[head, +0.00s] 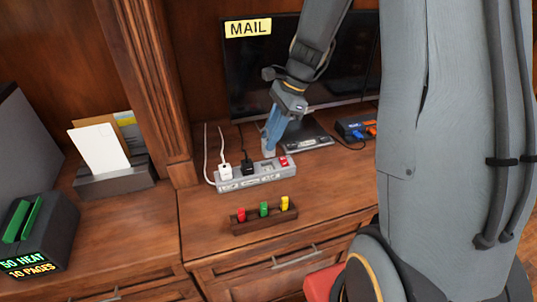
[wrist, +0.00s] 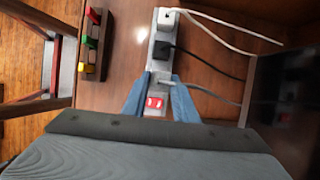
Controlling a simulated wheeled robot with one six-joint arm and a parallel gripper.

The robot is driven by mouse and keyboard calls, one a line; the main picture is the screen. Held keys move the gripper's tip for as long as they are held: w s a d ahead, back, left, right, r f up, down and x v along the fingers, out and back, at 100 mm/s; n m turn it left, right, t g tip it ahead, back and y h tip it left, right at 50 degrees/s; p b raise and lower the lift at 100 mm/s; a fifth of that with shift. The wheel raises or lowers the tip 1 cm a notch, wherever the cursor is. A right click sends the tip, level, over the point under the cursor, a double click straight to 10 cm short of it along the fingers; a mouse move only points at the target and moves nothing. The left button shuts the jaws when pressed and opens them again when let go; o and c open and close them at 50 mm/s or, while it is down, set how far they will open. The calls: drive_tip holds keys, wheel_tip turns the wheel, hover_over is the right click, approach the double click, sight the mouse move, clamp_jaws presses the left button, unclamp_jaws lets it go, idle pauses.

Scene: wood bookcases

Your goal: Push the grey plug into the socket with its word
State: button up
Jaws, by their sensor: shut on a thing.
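A grey power strip (head: 252,181) lies on the wood desk, with small labels along its front that are too small to read. It also shows in the wrist view (wrist: 154,46). My gripper (head: 269,143) points down over the strip, its blue fingers shut on the grey plug (head: 267,151). In the wrist view my gripper (wrist: 163,78) has the grey plug (wrist: 164,84) between its fingertips, over the strip between the black plug and the red switch. Its grey cord runs right. I cannot tell whether its prongs are in a socket.
A white plug (head: 225,172) and a black plug (head: 247,168) stand in the strip. A red switch (head: 284,161) is at its right end. A wood block (head: 262,221) with coloured pegs lies in front. A monitor (head: 250,78) and a router (head: 352,130) stand behind.

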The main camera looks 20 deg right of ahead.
sight(270, 154)
drive_tip(key=shift+f+p, duration=0.3)
drive_tip(key=shift+f, duration=2.8)
drive_tip(key=shift+f, duration=0.15)
drive_tip(key=o, duration=1.1)
drive_tip(key=shift+c, duration=0.2)
drive_tip(key=b+v, duration=0.2)
drive_tip(key=v, duration=1)
drive_tip(key=s+a+f+n+h, duration=0.2)
drive_tip(key=s+n, duration=0.6)
drive_tip(key=n, duration=0.1)
drive_tip(key=s+a+f+n+h, duration=0.2)
drive_tip(key=s+a+n, duration=0.1)
drive_tip(key=s+n, duration=0.6)
drive_tip(key=shift+s+a+t, duration=0.2)
drive_tip(key=shift+a+t, duration=0.1)
drive_tip(key=shift+f, duration=0.1)
